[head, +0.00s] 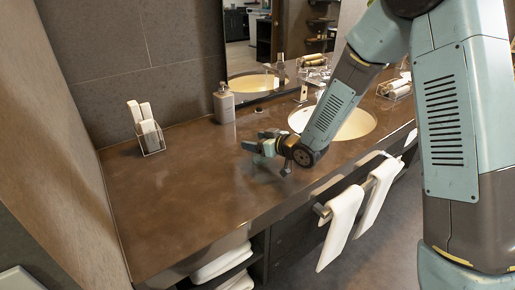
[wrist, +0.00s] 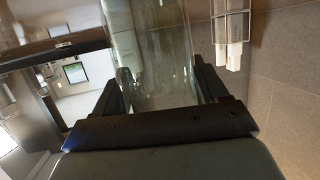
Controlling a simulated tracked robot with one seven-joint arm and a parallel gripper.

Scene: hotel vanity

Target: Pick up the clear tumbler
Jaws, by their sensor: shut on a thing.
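The clear tumbler (wrist: 158,55) shows in the wrist view as a see-through glass wall between the two dark fingers. My gripper (wrist: 160,88) is shut on it, with one finger on each side. In the head view my gripper (head: 259,147) is low over the brown counter, left of the sink. The tumbler is too faint and too covered by the fingers to make out clearly there. I cannot tell whether its base touches the counter.
A soap dispenser (head: 224,103) stands behind my gripper near the mirror. The sink basin (head: 353,121) lies to the right. White towels (head: 341,226) hang on the front rail. The left counter (head: 170,205) is clear.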

